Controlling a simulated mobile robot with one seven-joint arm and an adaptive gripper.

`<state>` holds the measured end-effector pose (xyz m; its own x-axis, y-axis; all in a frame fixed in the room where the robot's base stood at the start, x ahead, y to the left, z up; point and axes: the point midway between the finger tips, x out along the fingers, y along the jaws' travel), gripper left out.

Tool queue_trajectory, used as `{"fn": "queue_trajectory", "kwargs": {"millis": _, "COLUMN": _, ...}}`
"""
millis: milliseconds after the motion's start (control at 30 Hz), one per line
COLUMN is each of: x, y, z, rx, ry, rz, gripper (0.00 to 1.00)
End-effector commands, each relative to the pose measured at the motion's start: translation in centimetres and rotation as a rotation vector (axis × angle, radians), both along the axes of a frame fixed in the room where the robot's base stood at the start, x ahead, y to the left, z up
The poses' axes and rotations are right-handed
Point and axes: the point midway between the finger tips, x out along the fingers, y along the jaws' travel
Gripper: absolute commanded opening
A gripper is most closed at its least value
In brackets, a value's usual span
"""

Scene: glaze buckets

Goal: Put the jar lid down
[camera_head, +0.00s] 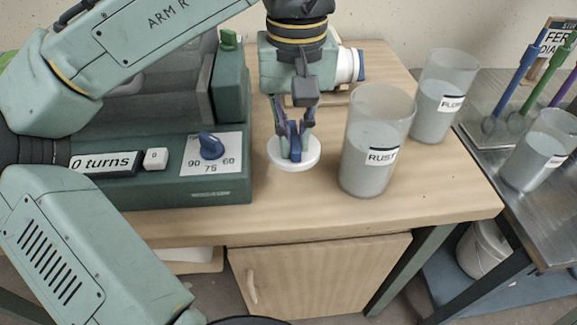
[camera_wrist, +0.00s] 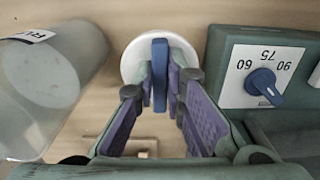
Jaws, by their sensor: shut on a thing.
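The jar lid (camera_head: 312,155) is a white disc with an upright blue handle. In the head view it is at the middle of the wooden table, between the green machine and the jar marked RUST. My gripper (camera_head: 294,150) points down and is shut on the lid's blue handle. In the wrist view, my gripper (camera_wrist: 160,85) has its purple-padded fingers on either side of the handle, with the white disc of the lid (camera_wrist: 133,62) beyond. The disc looks level and at or close to the tabletop; I cannot tell whether it touches.
The jar marked RUST (camera_head: 372,140) stands close on the right, with another jar (camera_head: 441,95) behind it. The green machine (camera_head: 222,170) with a blue dial (camera_head: 212,146) is close on the left. Bare tabletop (camera_head: 300,205) lies in front. A metal table (camera_head: 490,150) is at the right.

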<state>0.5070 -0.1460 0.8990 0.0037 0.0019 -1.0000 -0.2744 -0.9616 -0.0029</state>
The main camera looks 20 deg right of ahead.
Motion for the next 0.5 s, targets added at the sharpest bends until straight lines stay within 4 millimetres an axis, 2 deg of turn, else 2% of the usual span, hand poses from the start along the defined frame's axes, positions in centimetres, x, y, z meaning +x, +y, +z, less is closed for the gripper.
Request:
{"fn": "queue_trajectory", "kwargs": {"millis": 100, "x": 0.0, "y": 0.1, "z": -2.4, "rx": 0.000, "ry": 0.001, "rz": 0.000, "gripper": 0.00}}
{"fn": "queue_trajectory", "kwargs": {"millis": 367, "x": 0.0, "y": 0.0, "z": -4.7, "rx": -0.001, "ry": 0.000, "rz": 0.001, "gripper": 0.00}}
{"fn": "queue_trajectory", "kwargs": {"millis": 500, "x": 0.0, "y": 0.0, "z": -6.8, "rx": 0.000, "ry": 0.001, "rz": 0.001, "gripper": 0.00}}
